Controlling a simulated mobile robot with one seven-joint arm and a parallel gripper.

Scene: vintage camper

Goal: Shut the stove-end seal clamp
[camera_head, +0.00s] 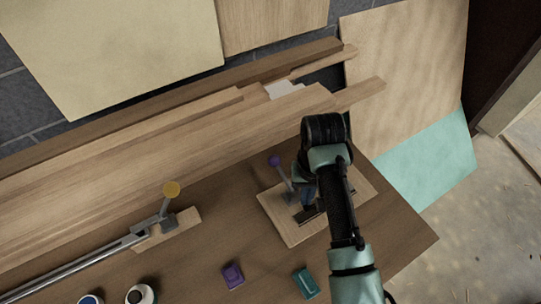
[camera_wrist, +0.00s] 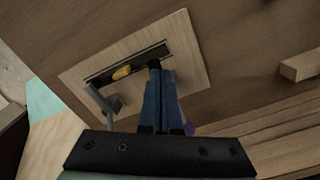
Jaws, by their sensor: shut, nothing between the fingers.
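A clamp with a grey lever (camera_head: 286,185) and a purple knob (camera_head: 273,160) is on a light wooden board (camera_head: 275,213). Its lever stands tilted up, left of my gripper in the head view. In the wrist view the purple knob (camera_wrist: 189,129) shows partly behind my fingers. A dark strip on the board carries a small yellow piece (camera_wrist: 122,72), and a grey bracket (camera_wrist: 112,104) is beside it. My gripper (camera_wrist: 160,68) is shut and empty, its blue fingertips over the board near the strip. Whether they touch is unclear. In the head view my arm hides part of the clamp.
A second clamp with a yellow knob (camera_head: 172,189) is at the left, by a long metal bar (camera_head: 75,270). A purple block (camera_head: 233,275), a teal block (camera_head: 306,283) and round containers (camera_head: 140,294) are near the front. Stacked planks (camera_head: 150,135) lie behind.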

